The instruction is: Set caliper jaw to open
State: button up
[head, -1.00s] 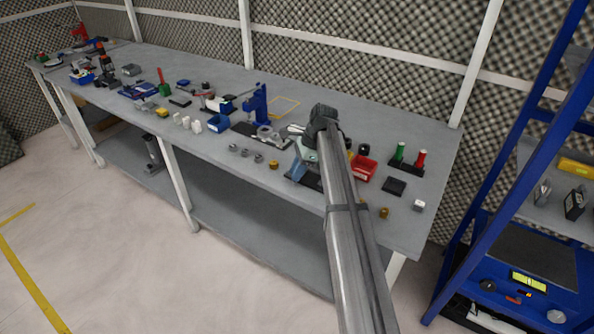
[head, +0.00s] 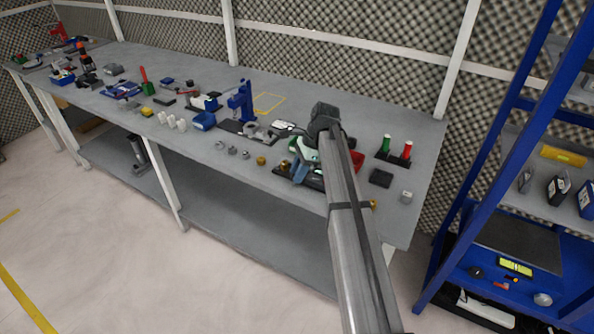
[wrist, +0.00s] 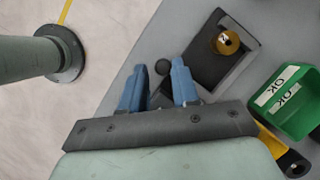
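My gripper (wrist: 158,75) shows two blue fingers in the wrist view, apart from each other. A dark ball-shaped knob (wrist: 163,67) and part of a dark block show between them; I cannot tell whether the fingers touch either. In the head view my gripper (head: 299,173) is low over the front part of the bench, partly hidden by my arm. A dark plate (wrist: 213,72) with a brass round piece (wrist: 227,42) lies just beyond the fingers in the wrist view. I cannot make out a caliper or its jaw for certain in either view.
A green bin (wrist: 290,103) marked OK stands right of the fingers in the wrist view. The grey bench (head: 200,152) carries a blue press (head: 241,102), a red and a green cylinder (head: 386,143) and several small parts. A blue rack (head: 487,150) stands to the right.

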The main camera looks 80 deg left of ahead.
jog(key=v, duration=1.3)
jog(key=shift+w+r, duration=0.15)
jog(key=shift+r, duration=0.2)
